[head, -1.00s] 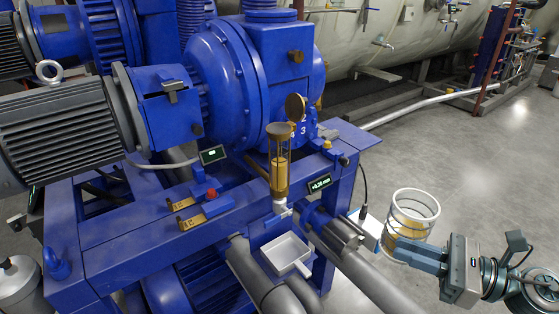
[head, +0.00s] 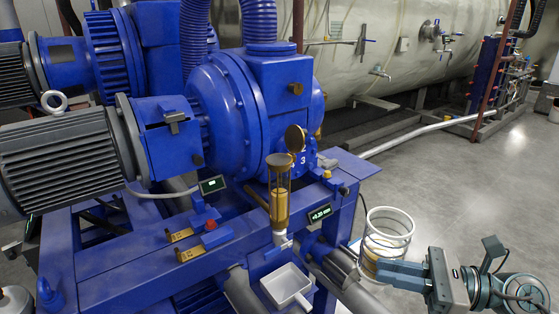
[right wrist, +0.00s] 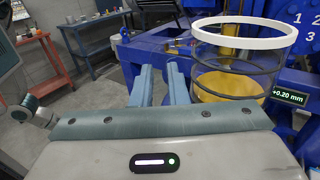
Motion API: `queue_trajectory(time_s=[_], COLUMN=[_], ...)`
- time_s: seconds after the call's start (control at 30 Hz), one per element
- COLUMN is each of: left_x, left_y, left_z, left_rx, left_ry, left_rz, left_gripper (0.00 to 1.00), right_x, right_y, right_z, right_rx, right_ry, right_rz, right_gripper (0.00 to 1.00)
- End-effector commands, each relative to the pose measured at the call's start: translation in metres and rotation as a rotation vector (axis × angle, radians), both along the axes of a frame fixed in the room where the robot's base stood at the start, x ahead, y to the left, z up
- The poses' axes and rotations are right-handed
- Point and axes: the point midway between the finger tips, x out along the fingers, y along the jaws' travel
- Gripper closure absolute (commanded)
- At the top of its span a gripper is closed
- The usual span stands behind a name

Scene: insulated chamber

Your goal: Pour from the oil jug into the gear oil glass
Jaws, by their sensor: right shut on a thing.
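The oil jug (head: 371,262) is a clear cylinder with a white rim, dark bands and amber oil in its lower part. It is held about upright, right of the blue machine. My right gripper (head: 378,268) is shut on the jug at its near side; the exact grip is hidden. In the right wrist view the jug (right wrist: 218,88) is right of the fingers (right wrist: 164,88). The gear oil glass (head: 279,208) is a narrow upright brass-and-glass tube on the machine's front, left of and apart from the jug. A round brass disc (head: 295,138) stands above its rim. My left gripper is out of view.
A white tray (head: 287,286) sits below the glass. A small display (head: 320,213) reading +0.20 mm is between glass and jug. Blue frame and grey pipes lie underneath. The floor (head: 450,190) at right is clear. Behind is a large pale tank (head: 390,50).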

Motion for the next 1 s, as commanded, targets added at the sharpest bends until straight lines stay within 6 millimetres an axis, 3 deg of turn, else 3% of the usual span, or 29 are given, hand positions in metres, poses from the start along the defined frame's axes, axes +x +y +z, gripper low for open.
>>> queue_trajectory(time_s=[0.47, 1.0], left_x=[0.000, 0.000], left_y=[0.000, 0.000], left_z=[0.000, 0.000], left_rx=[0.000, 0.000], left_ry=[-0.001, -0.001], left_rz=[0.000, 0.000], left_gripper=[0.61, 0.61], right_x=[0.022, 0.042], right_y=[0.053, 0.127], right_z=[0.019, 0.054], right_rx=[0.008, 0.005], right_ry=[-0.008, -0.009], right_rz=[0.155, 0.316], right_gripper=[1.00, 1.00])
